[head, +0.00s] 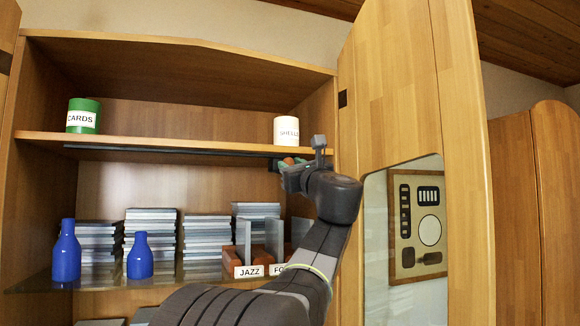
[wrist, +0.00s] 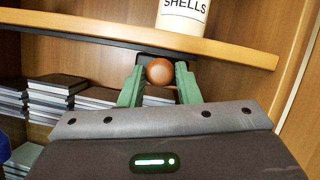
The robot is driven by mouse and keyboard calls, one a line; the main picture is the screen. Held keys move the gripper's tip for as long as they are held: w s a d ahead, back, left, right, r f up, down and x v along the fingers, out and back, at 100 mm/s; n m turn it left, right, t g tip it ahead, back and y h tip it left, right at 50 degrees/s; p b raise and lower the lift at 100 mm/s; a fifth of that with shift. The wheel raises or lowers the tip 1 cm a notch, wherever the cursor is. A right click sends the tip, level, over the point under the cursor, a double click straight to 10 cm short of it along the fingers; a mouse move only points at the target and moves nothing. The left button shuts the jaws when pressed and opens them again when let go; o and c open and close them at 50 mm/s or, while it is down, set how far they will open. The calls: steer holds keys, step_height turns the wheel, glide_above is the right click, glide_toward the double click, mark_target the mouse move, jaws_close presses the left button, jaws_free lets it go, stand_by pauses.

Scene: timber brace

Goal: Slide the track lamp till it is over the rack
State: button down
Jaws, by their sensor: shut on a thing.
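The track lamp shows in the wrist view as a round brown knob (wrist: 159,71) on a dark mount under the shelf. In the head view its knob (head: 289,161) is mostly hidden by my gripper, at the right end of a dark track (head: 170,152). My gripper (wrist: 160,76) has its green fingers shut on the knob, one on each side; it also shows in the head view (head: 293,168). The rack (head: 231,259), brown with grey dividers, stands on the glass shelf below, with labels reading JAZZ and a partly hidden FO. My arm covers its right part.
Two blue bottles (head: 66,252) and stacks of grey cases (head: 150,235) stand on the glass shelf. A wooden door (head: 395,80) is at right. The track's left stretch is clear.

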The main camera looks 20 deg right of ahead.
steer(key=c, duration=1.3)
jaws_free()
steer(key=shift+d, duration=0.15)
steer(key=shift+o, duration=1.2)
steer(key=shift+d, duration=0.2)
steer(key=shift+a, duration=0.1)
steer(key=b+v, duration=0.5)
steer(key=v, duration=0.9)
steer(key=shift+r, duration=0.1)
